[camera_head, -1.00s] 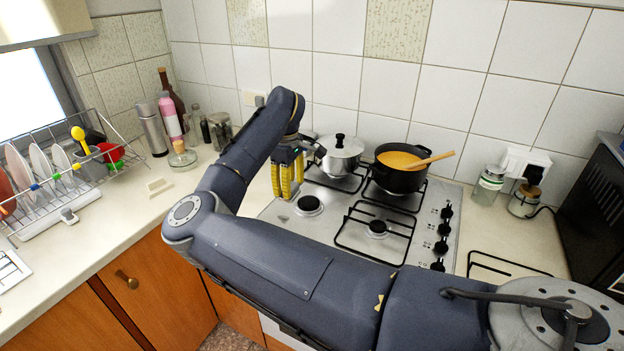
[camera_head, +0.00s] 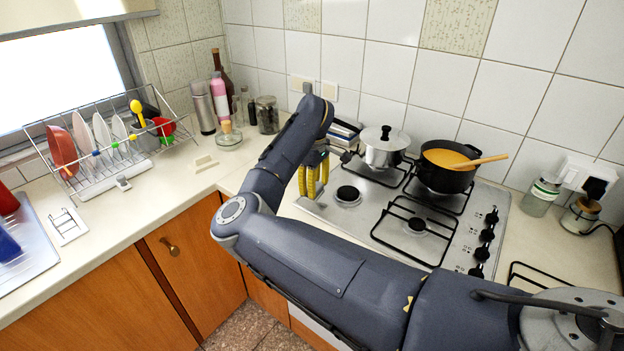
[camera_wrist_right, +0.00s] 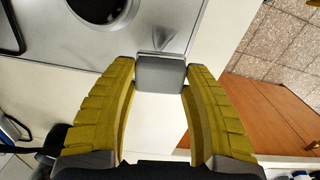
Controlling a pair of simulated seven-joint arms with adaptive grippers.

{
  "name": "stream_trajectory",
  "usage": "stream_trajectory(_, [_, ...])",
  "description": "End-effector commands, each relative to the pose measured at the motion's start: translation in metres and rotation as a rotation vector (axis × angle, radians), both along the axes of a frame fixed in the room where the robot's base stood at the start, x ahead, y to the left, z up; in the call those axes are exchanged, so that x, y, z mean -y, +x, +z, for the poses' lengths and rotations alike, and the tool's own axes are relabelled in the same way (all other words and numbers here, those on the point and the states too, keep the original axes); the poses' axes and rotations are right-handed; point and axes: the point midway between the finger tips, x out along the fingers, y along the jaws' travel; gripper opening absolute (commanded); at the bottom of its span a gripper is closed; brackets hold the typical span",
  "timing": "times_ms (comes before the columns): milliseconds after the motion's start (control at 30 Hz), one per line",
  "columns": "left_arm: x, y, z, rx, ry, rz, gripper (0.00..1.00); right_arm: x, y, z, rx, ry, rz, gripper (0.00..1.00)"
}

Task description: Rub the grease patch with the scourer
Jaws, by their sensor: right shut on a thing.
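My right gripper (camera_head: 313,182) has yellow fingers pointing down over the left front edge of the hob (camera_head: 380,213). In the right wrist view its fingertips (camera_wrist_right: 160,74) are shut on a small grey block, taken to be the scourer (camera_wrist_right: 160,72). The block lies across the gap between the tips, above the border of steel hob and pale worktop. In the head view it is a small pale shape below the fingers. I cannot make out the grease patch in either view. I cannot tell whether the block touches the surface. My left gripper is not in view.
A steel lidded pot (camera_head: 384,150) and a black pot (camera_head: 445,176) of orange soup with a wooden spoon stand at the hob's back. A dish rack (camera_head: 100,165) and bottles stand left.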

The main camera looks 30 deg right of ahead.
Motion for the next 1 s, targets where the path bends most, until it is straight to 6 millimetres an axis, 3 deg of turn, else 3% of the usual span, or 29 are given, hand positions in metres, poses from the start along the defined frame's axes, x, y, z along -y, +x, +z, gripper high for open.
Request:
stream_trajectory(300, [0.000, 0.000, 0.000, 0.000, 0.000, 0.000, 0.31, 0.010, -0.007, -0.033, -0.002, -0.001, -0.015, 0.18])
stream_trajectory(367, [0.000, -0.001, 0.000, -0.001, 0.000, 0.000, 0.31, 0.011, -0.012, -0.031, 0.001, -0.001, -0.015, 0.13])
stream_trajectory(767, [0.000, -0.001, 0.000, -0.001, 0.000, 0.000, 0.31, 0.020, -0.039, -0.033, -0.001, -0.001, -0.006, 0.12])
stream_trajectory(800, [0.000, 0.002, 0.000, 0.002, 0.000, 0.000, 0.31, 0.028, -0.043, -0.033, -0.001, -0.003, -0.016, 0.12])
stream_trajectory(1000, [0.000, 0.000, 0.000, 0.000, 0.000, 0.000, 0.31, 0.022, -0.028, -0.033, -0.001, -0.001, -0.016, 0.12])
